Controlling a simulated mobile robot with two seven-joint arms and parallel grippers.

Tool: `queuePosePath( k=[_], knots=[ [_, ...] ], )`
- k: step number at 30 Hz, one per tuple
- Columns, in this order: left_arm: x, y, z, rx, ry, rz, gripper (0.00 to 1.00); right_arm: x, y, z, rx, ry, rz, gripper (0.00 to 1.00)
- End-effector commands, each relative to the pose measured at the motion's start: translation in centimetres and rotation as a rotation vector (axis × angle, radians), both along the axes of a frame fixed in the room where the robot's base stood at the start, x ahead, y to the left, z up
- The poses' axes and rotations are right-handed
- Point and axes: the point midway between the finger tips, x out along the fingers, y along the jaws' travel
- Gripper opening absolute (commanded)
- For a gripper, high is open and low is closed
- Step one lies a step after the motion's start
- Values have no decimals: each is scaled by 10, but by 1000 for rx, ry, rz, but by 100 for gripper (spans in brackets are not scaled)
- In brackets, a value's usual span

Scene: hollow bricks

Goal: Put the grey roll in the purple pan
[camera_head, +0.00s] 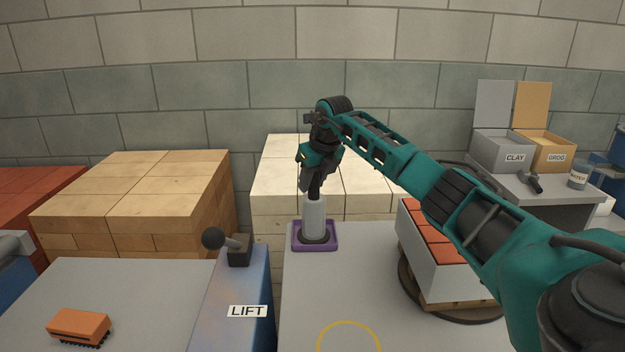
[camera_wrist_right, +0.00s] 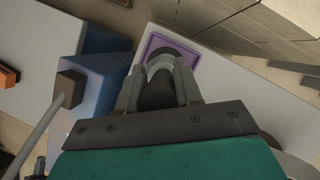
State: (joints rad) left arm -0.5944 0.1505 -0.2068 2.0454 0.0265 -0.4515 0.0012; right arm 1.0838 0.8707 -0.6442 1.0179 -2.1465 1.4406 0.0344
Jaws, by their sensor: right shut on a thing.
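The grey roll (camera_head: 314,217) is an upright light-grey cylinder with a dark base. It stands in or just over the purple pan (camera_head: 328,246), a shallow square tray at the back left of the grey table; I cannot tell if its base touches the pan floor. My right gripper (camera_head: 315,192) points down and is shut on the roll's top. In the right wrist view the roll (camera_wrist_right: 160,82) sits between my right gripper's fingers (camera_wrist_right: 158,88), with the purple pan (camera_wrist_right: 152,42) beyond it. My left gripper is in neither view.
A post labelled LIFT (camera_head: 240,300) with a ball-ended lever (camera_head: 214,239) stands left of the pan. A bin of red bricks (camera_head: 432,240) sits on a turntable at right. A yellow ring (camera_head: 348,338) marks the table front. Pale bricks (camera_head: 284,190) are stacked behind.

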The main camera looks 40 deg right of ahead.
Motion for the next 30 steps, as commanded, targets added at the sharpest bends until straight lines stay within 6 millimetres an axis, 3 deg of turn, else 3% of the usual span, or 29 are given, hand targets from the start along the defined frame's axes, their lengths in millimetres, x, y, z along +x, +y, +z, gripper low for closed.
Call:
queuePosePath(
  k=[9, 17, 23, 30],
  knots=[
    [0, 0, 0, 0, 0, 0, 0, 0, 0, -1, 0, 2, -1, 60],
    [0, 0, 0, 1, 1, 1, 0, 0, 0, 1, 0, 1, -1, 60],
    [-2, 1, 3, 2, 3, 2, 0, -9, 0, 26, -2, -2, 0, 60],
    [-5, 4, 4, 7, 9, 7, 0, -29, 2, 75, -2, -2, -1, 60]
  ],
)
